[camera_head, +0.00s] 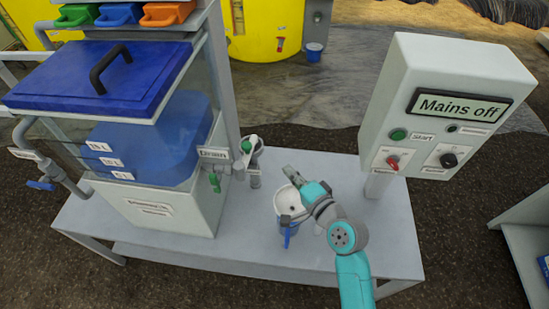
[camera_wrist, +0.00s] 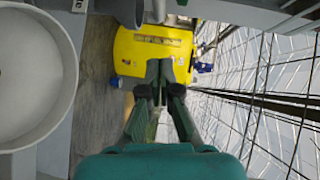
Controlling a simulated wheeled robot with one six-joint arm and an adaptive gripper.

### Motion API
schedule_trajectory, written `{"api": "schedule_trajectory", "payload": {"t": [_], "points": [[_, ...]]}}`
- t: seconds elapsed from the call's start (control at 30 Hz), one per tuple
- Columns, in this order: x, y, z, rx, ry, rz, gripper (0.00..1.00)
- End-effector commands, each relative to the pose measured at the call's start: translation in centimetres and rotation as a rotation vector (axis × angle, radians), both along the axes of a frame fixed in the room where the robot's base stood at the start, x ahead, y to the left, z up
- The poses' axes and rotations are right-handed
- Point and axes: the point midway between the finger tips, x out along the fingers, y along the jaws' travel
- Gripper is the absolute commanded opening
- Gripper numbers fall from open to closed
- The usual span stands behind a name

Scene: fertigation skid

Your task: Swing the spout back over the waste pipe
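By the Drain label in the head view, a grey pipe assembly with a green knob (camera_head: 247,147) sits on the tank's right side. A short grey pipe end (camera_head: 254,180) points down below it. I cannot clearly tell the swinging spout from the waste pipe there. My gripper (camera_head: 289,172) is to the right of this pipework, above and beside a white cup (camera_head: 291,199), and appears apart from the pipes. In the wrist view my gripper's fingertips (camera_wrist: 161,70) are close together with nothing visible between them. A grey pipe end (camera_wrist: 126,10) is at the top.
A blue-lidded tank (camera_head: 110,75) stands left on the grey bench (camera_head: 185,250). A control box (camera_head: 440,100) reading "Mains off" stands right. The cup fills the wrist view's left edge (camera_wrist: 70,75).

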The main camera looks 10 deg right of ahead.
Motion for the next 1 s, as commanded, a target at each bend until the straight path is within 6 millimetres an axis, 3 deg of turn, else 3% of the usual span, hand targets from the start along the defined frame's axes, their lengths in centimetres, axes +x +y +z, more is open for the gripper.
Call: {"api": "schedule_trajectory", "payload": {"t": [0.5,0.73,1.0], "points": [[8.3,3.9,-1.1,-0.003,-0.003,0.002,0.00],[9.1,6.7,-1.8,-0.002,-0.002,0.002,0.00],[9.4,7.5,-2.0,-0.001,-0.002,-0.001,0.00]]}}
